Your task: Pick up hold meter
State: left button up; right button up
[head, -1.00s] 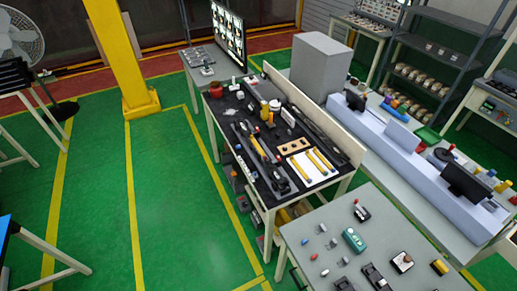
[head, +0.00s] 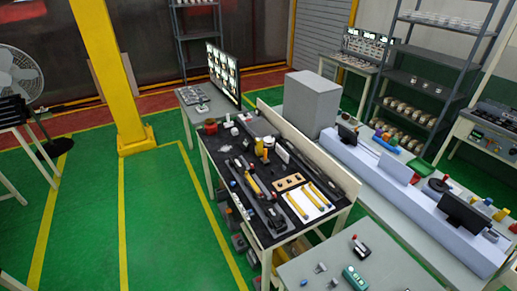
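Neither of my grippers is in view. I cannot tell for certain which object is the hold meter. A small teal-green device (head: 354,277) lies on the grey table at the bottom right, close to the picture's lower edge. A small black device with a red part (head: 360,246) lies behind it on the same table. Both are too small to identify further.
A black-topped workbench (head: 262,232) with tools stands in the middle, with a grey box (head: 311,103) behind it. A yellow post (head: 107,70) and a fan (head: 17,75) stand at left. The green floor (head: 175,220) in front of the bench is clear.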

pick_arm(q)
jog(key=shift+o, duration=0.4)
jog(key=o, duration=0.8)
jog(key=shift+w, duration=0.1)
